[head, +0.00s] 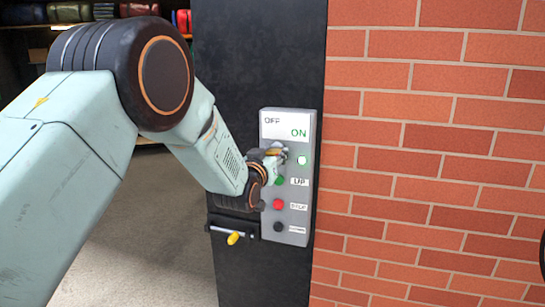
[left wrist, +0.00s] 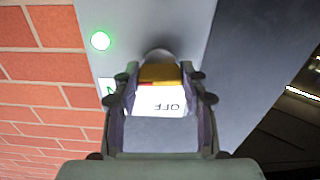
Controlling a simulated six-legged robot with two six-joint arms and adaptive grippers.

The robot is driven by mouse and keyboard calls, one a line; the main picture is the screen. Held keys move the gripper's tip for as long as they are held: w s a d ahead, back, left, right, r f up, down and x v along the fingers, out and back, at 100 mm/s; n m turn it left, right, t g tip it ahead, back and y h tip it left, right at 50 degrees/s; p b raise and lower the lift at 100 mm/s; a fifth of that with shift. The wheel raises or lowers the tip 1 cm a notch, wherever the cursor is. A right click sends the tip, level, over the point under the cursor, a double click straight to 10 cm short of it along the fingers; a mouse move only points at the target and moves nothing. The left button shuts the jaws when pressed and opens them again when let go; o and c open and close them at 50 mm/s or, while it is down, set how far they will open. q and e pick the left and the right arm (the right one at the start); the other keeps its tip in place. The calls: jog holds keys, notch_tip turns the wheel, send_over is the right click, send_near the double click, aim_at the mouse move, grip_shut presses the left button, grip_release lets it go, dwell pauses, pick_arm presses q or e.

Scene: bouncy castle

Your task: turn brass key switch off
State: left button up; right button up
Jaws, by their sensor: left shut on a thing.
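The grey control panel (head: 298,210) is mounted on a dark upright post. Its top plate reads OFF at left and ON at right, with ON in green. A green lamp (head: 302,160) below ON is lit; it also glows in the left wrist view (left wrist: 100,41). My left gripper (head: 273,157) reaches the panel's upper left part. In the left wrist view its fingers (left wrist: 160,88) are closed around the brass key switch (left wrist: 158,73), in front of a round grey base. In the head view the gripper largely hides the key. My right gripper is not seen.
Below the key are a green button (head: 279,181), a red button (head: 278,204) and a black one (head: 280,227). A yellow-tipped handle (head: 234,239) sticks out at the lower left of the panel. A brick-patterned wall (head: 430,150) fills the right side. Shelves stand behind at left.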

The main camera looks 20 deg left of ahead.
pick_arm(q)
jog(key=n+b, duration=0.2)
jog(key=n, duration=0.2)
jog(key=n+b, duration=0.3)
jog(key=n, duration=0.6)
jog(key=shift+b, duration=0.35)
jog(key=shift+n+b, duration=0.45)
jog(key=shift+n, duration=1.45)
jog(key=o, duration=1.1)
jog(key=shift+o, duration=0.2)
